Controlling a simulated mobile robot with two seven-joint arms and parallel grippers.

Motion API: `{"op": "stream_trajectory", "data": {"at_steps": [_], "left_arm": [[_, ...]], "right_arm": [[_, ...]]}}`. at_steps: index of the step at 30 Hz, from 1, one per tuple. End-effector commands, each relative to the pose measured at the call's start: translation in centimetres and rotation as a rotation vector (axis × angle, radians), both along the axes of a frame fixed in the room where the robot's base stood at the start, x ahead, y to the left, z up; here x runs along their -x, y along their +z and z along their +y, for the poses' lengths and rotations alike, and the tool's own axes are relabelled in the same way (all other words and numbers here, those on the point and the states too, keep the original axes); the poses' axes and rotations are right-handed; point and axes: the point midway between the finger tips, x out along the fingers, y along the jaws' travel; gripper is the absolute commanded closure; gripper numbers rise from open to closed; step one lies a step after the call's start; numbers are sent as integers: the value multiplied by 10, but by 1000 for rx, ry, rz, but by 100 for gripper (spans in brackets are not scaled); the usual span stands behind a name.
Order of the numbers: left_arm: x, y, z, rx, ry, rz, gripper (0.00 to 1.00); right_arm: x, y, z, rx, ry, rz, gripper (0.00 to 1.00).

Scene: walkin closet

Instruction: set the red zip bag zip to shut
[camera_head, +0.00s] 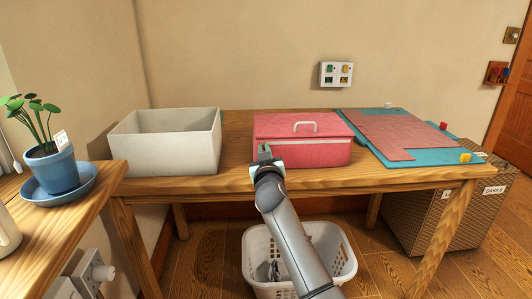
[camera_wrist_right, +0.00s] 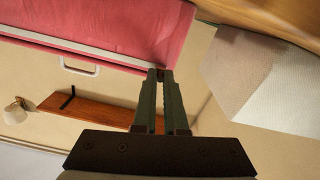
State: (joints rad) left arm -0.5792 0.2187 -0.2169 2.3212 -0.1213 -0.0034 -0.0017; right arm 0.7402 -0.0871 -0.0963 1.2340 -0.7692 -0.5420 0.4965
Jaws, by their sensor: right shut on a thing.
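The red zip bag (camera_head: 310,152) is a box-shaped bag with a pale handle on its lid, lying on the wooden table. It also fills the upper left of the right wrist view (camera_wrist_right: 110,22), where a pale zip band (camera_wrist_right: 50,42) runs along its edge. My right gripper (camera_head: 265,150) is at the bag's front left corner. In the right wrist view my right gripper (camera_wrist_right: 160,74) has its fingertips close together at the end of the band, shut on the zip pull, which the fingers mostly hide. My left gripper is not in view.
A pale open box (camera_head: 165,150) stands left of the bag on the table (camera_head: 235,180). A teal mat (camera_head: 430,160) with a red sheet lies to the right. A white basket (camera_head: 340,265) stands on the floor below, and a wicker hamper (camera_head: 430,225) is at the right.

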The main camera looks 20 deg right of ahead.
Motion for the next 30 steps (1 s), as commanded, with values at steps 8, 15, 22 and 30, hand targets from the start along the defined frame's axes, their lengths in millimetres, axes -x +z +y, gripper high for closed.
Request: {"op": "stream_trajectory", "data": {"at_steps": [8, 15, 22, 30], "left_arm": [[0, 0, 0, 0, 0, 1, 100], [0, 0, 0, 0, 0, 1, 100], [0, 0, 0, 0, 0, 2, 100], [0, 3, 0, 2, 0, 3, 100]], "right_arm": [[0, 0, 2, -1, 4, 0, 84], [0, 0, 2, -1, 3, -1, 59], [0, 0, 1, -1, 2, -1, 59], [1, 1, -3, 0, 1, 0, 59]]}}
